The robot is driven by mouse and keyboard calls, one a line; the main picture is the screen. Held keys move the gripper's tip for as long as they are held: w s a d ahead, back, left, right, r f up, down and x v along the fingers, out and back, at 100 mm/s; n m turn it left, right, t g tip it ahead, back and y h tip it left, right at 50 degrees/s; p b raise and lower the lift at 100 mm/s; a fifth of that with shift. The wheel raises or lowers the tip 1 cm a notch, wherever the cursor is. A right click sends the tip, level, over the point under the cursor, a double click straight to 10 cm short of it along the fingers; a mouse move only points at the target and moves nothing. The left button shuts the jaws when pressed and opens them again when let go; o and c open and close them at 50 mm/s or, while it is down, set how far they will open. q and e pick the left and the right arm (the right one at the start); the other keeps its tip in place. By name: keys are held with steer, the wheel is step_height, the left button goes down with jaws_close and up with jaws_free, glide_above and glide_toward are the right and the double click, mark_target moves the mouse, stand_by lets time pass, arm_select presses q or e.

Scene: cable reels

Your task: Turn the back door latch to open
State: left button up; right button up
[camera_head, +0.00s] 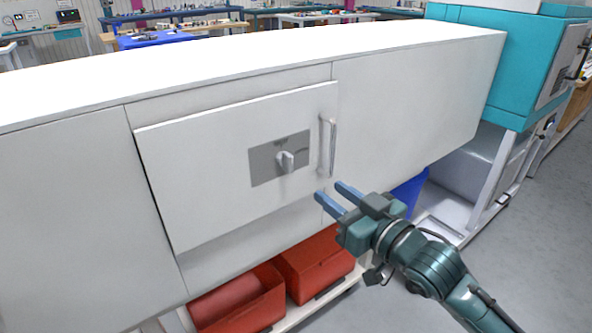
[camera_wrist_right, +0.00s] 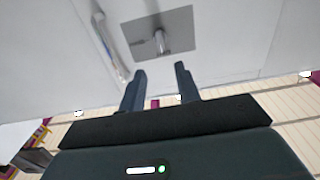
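A white door (camera_head: 215,165) with a grey plate (camera_head: 264,163) and a pale latch knob (camera_head: 285,160) is set in the front of a long white cabinet. A vertical bar handle (camera_head: 327,146) is at the door's right edge. My right gripper (camera_head: 333,194) is open and empty, below and right of the latch, apart from it. In the right wrist view, the latch (camera_wrist_right: 161,41) on its plate (camera_wrist_right: 181,26) lies ahead, beyond and between my two spread fingers (camera_wrist_right: 159,88). The handle (camera_wrist_right: 109,50) is left of them. My left gripper is not seen.
Red bins (camera_head: 315,262) stand on a low shelf under the cabinet. A blue bin (camera_head: 411,190) is behind my right gripper. A teal cabinet (camera_head: 520,60) is at the right. Open grey floor (camera_head: 545,225) lies at the right.

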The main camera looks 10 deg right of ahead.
mark_target(292, 164)
steer(key=x, duration=1.2)
steer(key=shift+a, duration=0.1)
steer(key=shift+c, duration=0.4)
jaws_close()
